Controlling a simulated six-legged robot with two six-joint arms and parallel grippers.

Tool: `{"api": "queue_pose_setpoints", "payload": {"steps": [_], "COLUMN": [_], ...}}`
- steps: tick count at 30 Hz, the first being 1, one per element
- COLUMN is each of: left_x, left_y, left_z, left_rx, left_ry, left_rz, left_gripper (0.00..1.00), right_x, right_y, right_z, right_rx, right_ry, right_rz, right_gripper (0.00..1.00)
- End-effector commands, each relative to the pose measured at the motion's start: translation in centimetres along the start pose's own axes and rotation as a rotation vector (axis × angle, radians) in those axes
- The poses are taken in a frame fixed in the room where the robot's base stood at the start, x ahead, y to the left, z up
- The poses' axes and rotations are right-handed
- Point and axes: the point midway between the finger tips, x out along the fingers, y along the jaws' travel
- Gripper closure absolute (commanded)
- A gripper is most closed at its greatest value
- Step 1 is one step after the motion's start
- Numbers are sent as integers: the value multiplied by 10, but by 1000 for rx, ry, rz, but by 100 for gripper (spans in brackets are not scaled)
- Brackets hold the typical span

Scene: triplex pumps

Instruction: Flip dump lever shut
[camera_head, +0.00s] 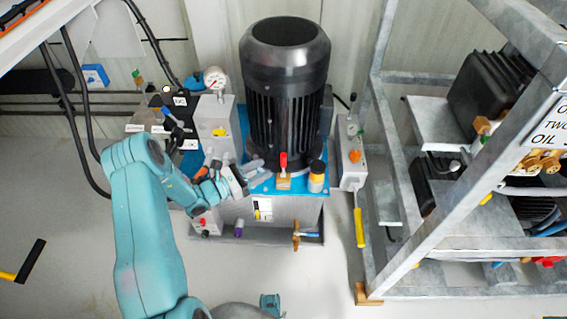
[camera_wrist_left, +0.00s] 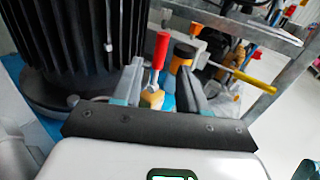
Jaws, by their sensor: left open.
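A red-handled lever (camera_head: 283,163) stands upright on a brass valve block (camera_head: 284,183) at the front of the blue pump base. In the left wrist view the red handle (camera_wrist_left: 160,50) rises above its brass body (camera_wrist_left: 152,98), between my fingers in the picture. I see no label that names it the dump lever. My left gripper (camera_head: 249,175) is just left of it, pointing at it. In the wrist view the left gripper (camera_wrist_left: 162,88) has its fingers spread, one each side of the lever, with no clear contact. My right gripper does not show.
A black-and-orange cap (camera_head: 317,176) stands close right of the lever; the black finned motor (camera_head: 286,85) rises behind. A yellow handle (camera_head: 359,227) hangs from the grey box at right. A grey metal frame (camera_head: 440,215) stands right.

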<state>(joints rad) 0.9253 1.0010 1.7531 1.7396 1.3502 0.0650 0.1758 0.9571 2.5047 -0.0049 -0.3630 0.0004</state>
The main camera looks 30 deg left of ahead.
Motion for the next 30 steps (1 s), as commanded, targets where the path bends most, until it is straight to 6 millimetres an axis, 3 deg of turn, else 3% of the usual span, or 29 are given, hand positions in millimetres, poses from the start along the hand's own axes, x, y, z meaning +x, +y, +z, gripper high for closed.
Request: {"api": "queue_pose_setpoints", "payload": {"steps": [3, 10, 15, 23, 24, 27, 28, 30], "left_x": [29, 70, 84, 86, 86, 86, 86, 86], "left_y": [-2, -1, -1, -1, -1, -1, -1, -1], "left_z": [-2, -2, -1, -1, -1, -1, -1, -1], "left_rx": [1, 2, 0, -1, -1, -1, 0, 0], "left_ry": [-2, 0, 2, 2, 2, 2, 2, 2], "left_rz": [-6, -5, -3, -2, -2, -2, -2, -3], "left_gripper": [58, 58, 58, 58, 61, 94, 100, 100], "right_x": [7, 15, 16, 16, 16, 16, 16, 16], "right_y": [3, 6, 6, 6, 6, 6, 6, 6], "right_z": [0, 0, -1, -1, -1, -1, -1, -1], "right_rx": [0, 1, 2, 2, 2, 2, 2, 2], "right_ry": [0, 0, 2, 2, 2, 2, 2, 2], "right_rz": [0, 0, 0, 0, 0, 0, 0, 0], "right_gripper": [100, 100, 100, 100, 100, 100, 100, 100]}}
